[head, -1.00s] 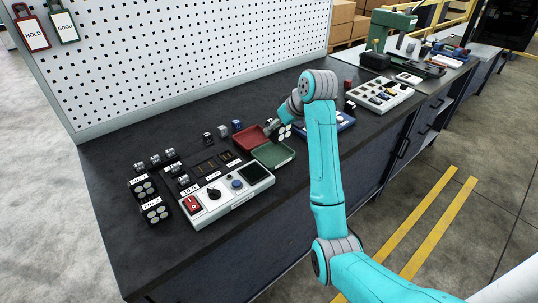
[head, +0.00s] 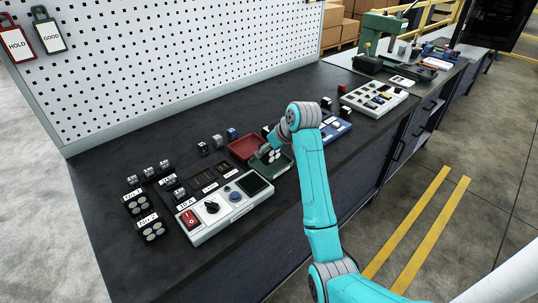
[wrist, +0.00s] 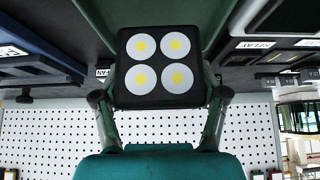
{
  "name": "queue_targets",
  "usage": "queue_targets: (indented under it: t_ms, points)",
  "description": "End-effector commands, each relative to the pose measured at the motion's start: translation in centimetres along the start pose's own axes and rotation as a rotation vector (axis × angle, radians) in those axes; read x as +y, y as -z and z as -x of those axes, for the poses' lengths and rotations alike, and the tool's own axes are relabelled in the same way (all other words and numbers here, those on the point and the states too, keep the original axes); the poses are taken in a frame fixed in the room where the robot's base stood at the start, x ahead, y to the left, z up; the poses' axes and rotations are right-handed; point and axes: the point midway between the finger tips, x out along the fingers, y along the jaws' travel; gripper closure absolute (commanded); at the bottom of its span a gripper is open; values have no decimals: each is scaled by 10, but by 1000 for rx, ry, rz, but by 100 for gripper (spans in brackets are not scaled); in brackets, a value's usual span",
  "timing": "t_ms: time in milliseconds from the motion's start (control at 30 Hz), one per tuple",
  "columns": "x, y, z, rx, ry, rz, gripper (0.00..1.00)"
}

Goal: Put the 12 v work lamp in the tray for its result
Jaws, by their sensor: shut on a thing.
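My gripper (wrist: 160,98) is shut on the work lamp (wrist: 160,60), a black square block with several round white lights with yellow centres. In the head view the lamp (head: 271,156) is at the green tray (head: 284,167), over or inside its left part. I cannot tell whether it touches the tray floor. The green tray wall (wrist: 205,22) also shows around the lamp in the wrist view. A red tray (head: 241,148) lies empty just behind and left of the green one. A red HOLD tag (head: 16,45) and a green GOOD tag (head: 49,37) hang on the pegboard.
A grey test box (head: 226,209) with a red switch, knob, blue button and dark screen stands in front of the trays. A blue tray (head: 335,130) lies at right.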

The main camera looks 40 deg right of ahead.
Motion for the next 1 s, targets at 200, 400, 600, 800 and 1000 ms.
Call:
queue_targets:
  t_ms: [200,400,600,800,1000]
  points:
    - [0,-15,-21,-2,1,-1,94]
    - [0,-15,-21,0,0,0,94]
    - [0,-17,-23,-1,0,-1,15]
    - [0,-17,-23,-2,0,-1,3]
    - [0,-16,-22,-1,0,0,3]
